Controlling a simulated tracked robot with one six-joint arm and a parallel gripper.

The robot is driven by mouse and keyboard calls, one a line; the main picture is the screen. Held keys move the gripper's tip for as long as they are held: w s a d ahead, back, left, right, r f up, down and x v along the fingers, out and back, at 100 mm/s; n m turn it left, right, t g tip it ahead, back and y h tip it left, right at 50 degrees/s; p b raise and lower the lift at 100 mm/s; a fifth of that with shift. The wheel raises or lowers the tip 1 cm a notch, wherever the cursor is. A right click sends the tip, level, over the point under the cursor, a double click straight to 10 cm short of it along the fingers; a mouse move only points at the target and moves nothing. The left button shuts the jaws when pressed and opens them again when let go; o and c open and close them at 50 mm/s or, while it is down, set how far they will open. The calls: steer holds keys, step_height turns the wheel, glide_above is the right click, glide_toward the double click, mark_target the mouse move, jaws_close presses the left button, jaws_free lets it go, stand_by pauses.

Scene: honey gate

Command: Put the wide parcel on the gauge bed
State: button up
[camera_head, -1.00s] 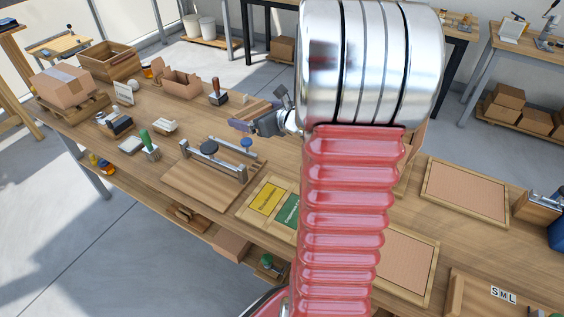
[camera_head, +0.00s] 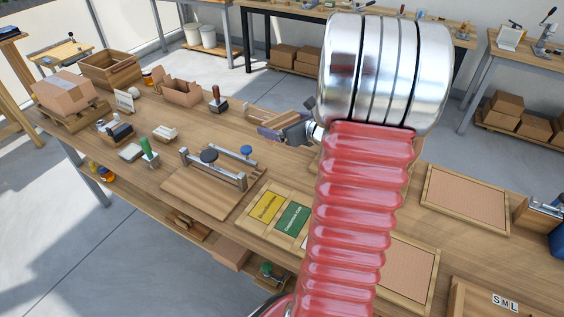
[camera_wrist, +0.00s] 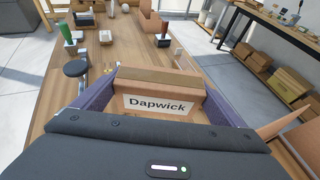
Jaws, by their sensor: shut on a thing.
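A wide brown cardboard parcel (camera_wrist: 192,100) with a white "Dapwick" label fills the space between the purple fingers of my gripper (camera_wrist: 160,80) in the wrist view. The fingers are shut on its two sides. In the head view my gripper (camera_head: 280,130) is over the middle of the bench, and part of the parcel (camera_head: 262,115) shows beyond it. A wooden board with metal rails and dark and blue knobs, which looks like the gauge bed (camera_head: 195,195), lies to the left of and nearer than my gripper. My red arm hides the bench behind it.
A yellow and a green card (camera_head: 292,219) lie in a wooden frame near the front edge. A stamp (camera_head: 215,98), an open carton (camera_head: 180,92) and a green-handled tool (camera_head: 148,150) stand at the left. A framed brown mat (camera_head: 465,198) lies at the right.

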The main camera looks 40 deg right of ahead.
step_height(320, 180, down, 11)
steer(key=shift+r, duration=0.15)
stand_by(0.4)
steer(key=shift+f, duration=2.15)
steer(key=o, duration=0.8)
steer(key=shift+o, duration=0.2)
steer(key=v, duration=1.2)
